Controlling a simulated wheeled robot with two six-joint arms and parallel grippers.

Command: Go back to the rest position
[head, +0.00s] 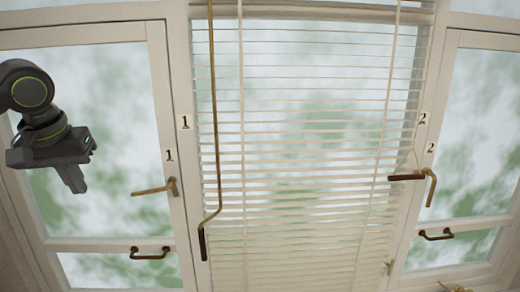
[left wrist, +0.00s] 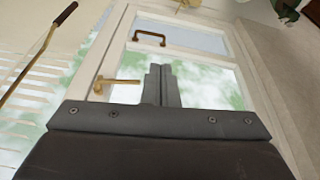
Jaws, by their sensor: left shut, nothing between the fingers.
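My left gripper (head: 77,181) is at the left of the head view, in front of the left window's glass and left of its brass lever handle (head: 156,188). It is shut and empty and touches nothing that I can see. In the left wrist view its fingers (left wrist: 161,70) are together, with the lever handle (left wrist: 113,81) to their left and the brass pull handle (left wrist: 149,37) beyond them. My right gripper does not show in either view.
White blinds (head: 300,130) hang in the middle, with a brass crank rod (head: 213,110) at their left. The right window has a lever handle (head: 431,185) and a pull handle (head: 436,234). A pull handle (head: 150,254) sits low on the left window.

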